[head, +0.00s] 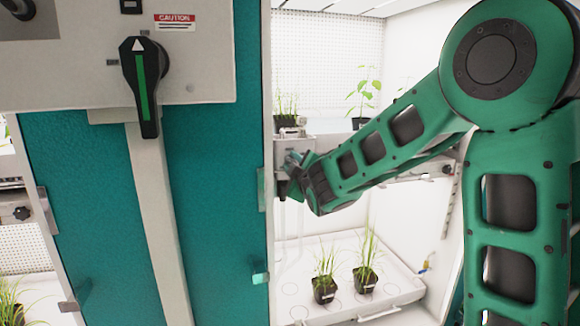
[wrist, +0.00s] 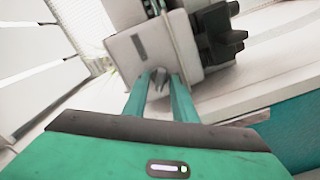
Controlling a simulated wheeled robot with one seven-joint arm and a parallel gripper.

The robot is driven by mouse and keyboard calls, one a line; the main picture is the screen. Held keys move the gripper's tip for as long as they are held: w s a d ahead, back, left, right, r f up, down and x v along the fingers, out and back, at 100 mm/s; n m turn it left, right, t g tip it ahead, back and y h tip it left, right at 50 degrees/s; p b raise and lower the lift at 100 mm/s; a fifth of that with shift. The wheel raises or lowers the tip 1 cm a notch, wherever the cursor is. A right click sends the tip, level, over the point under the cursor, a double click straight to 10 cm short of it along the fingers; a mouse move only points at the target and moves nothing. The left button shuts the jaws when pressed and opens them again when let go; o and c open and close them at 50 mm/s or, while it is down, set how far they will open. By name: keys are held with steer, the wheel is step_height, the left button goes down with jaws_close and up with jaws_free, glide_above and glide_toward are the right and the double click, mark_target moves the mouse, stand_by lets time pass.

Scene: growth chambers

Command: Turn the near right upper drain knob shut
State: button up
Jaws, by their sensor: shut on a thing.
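A pale grey box (wrist: 150,48) is on the right chamber's upper shelf edge, and it also shows in the head view (head: 283,150). A small grey knob (wrist: 158,80) sits on the box's face. My gripper (wrist: 158,84) has its two teal fingers on either side of this knob, shut on it at the fingertips. The fingers partly hide the knob, so I cannot tell its exact turn. In the head view my gripper (head: 294,166) is small and mostly hidden by my wrist.
Potted seedlings (head: 325,288) stand on a white lower tray (head: 385,310).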

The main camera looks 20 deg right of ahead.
steer(key=n, duration=0.6)
steer(key=shift+a+f, duration=0.2)
steer(key=shift+f, duration=0.1)
stand_by(0.4)
steer(key=o, duration=0.7)
steer(key=shift+c, duration=0.2)
steer(key=s, duration=1)
steer(key=shift+s, duration=0.35)
